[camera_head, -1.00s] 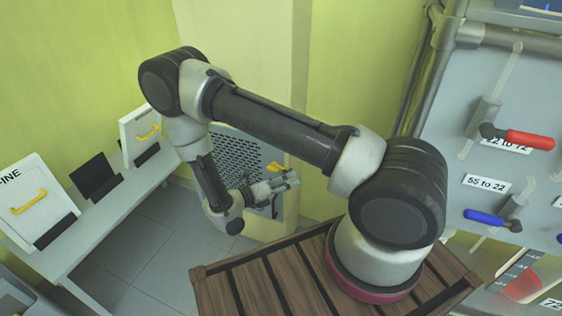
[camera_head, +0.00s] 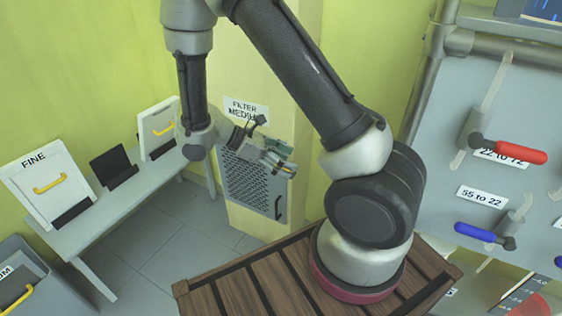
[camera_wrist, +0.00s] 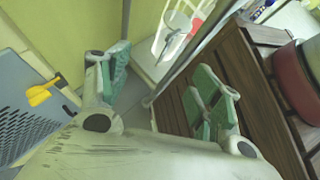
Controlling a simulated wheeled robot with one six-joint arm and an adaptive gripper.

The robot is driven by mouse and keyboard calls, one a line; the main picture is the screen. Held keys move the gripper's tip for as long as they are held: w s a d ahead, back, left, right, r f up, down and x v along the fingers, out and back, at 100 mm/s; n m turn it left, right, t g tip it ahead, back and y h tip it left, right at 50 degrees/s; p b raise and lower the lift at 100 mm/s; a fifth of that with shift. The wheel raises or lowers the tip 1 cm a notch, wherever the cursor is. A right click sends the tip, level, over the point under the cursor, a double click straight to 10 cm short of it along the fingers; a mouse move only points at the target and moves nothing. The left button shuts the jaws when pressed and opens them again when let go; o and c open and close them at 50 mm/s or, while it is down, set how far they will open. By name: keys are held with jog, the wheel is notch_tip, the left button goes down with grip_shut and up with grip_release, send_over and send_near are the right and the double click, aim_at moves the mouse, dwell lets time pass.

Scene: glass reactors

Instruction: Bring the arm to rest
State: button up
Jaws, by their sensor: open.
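My gripper (camera_head: 278,153) hangs from my bent arm in the head view, in front of the perforated grey panel below the filter label. In the wrist view my gripper (camera_wrist: 162,88) shows two green-padded fingers spread well apart, with nothing between them. My elbow is raised to the top edge of the head view, and my forearm points down from it. My arm's base stands on the slatted wooden top (camera_head: 240,290).
The perforated panel (camera_head: 250,187) is close to my gripper. A yellow handle (camera_wrist: 42,92) shows by it in the wrist view. A bench (camera_head: 115,205) with a FINE panel (camera_head: 48,185) stands left. A lever board with a red handle (camera_head: 520,152) and blue handle (camera_head: 474,232) is right.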

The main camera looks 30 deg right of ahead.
dwell(0.6)
jog(key=s+d+r+m+t+y, duration=0.2)
jog(key=s+r+m+t+y, duration=0.2)
jog(key=r, duration=0.8)
jog(key=s+d+r+m+t+y, duration=0.2)
jog(key=s+r+m+t+y, duration=0.3)
jog(key=s+r+m, duration=0.3)
notch_tip(320, 180, up, 5)
jog(key=shift+s+d+f+m+y, duration=0.1)
jog(key=shift+s+d+m+y, duration=0.05)
jog(key=shift+m+y, duration=0.65)
